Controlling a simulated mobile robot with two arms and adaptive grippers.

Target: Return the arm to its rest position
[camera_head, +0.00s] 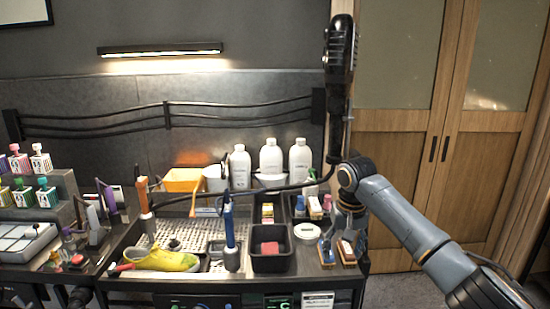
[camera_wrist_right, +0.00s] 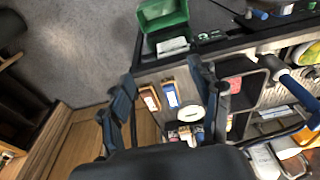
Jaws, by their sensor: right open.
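My right gripper (camera_head: 346,238) hangs fingers-down at the right end of the workbench, its arm coming in from the right. In the right wrist view its two fingers (camera_wrist_right: 163,90) are spread wide with nothing between them held. Two wooden-backed brushes, one with blue bristles (camera_head: 326,252) and one brown (camera_head: 347,253), lie below it; they also show between the fingers in the right wrist view as a blue brush (camera_wrist_right: 170,94) and a brown brush (camera_wrist_right: 150,97). My left gripper is not seen.
A yellow sneaker (camera_head: 165,261) lies on the bench. A black tray (camera_head: 270,263) holds a red sponge (camera_head: 269,248). A white round dish (camera_head: 307,231) and white bottles (camera_head: 270,158) stand nearby. Wooden cabinet doors (camera_head: 400,150) are behind my arm. A green box (camera_wrist_right: 165,15) is below.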

